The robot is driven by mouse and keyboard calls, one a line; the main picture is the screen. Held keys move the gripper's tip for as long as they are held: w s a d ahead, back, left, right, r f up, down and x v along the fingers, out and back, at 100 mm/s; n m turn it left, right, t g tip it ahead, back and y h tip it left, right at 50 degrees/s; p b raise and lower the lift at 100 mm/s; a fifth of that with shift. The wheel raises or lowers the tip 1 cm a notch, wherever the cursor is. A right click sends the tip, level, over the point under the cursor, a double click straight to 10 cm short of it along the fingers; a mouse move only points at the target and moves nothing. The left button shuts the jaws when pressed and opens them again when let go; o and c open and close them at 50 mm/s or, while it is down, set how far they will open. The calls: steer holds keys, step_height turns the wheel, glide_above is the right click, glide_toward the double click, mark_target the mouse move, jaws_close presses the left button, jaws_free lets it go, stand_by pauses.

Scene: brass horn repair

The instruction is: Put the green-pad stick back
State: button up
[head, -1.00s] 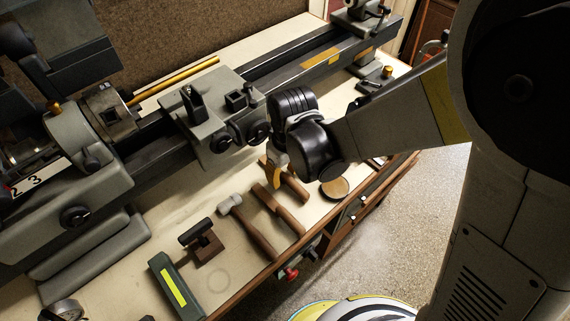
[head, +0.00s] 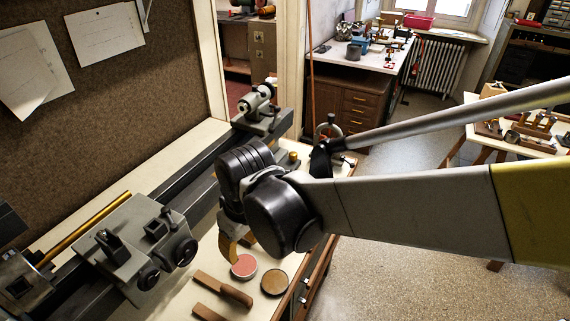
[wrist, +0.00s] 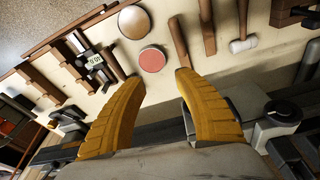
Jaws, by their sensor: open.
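My gripper (wrist: 159,76) is open and empty, with two yellow fingers apart above the bench. In the head view my gripper (head: 236,250) hangs beside the lathe bed, near a pink-topped round tin. A brown wooden stick (wrist: 179,42) lies on the bench just beyond the right fingertip in the wrist view; it also shows in the head view (head: 222,289). A second brown stick (wrist: 207,25) lies beside it. I cannot make out a green pad on either, so I cannot tell which is the green-pad stick.
The pink-topped tin (wrist: 152,59) and a brown-topped tin (wrist: 133,22) lie near the fingertips. A hammer (wrist: 243,45) lies right of the sticks. The lathe carriage (head: 137,243) and tailstock (head: 262,108) stand close by.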

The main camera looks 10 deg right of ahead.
steer(key=s+d+r+m+t, duration=0.2)
steer(key=d+r+m, duration=0.1)
steer(key=d, duration=0.6)
steer(key=s+d+r+m+t+h, duration=0.1)
steer(key=s+d+r+m+t, duration=0.2)
steer(key=d, duration=0.7)
steer(key=shift+s+r+m, duration=0.3)
steer(key=shift+r+m, duration=0.25)
steer(key=shift+m, duration=0.35)
steer(key=c, duration=0.4)
steer(key=shift+a, duration=0.1)
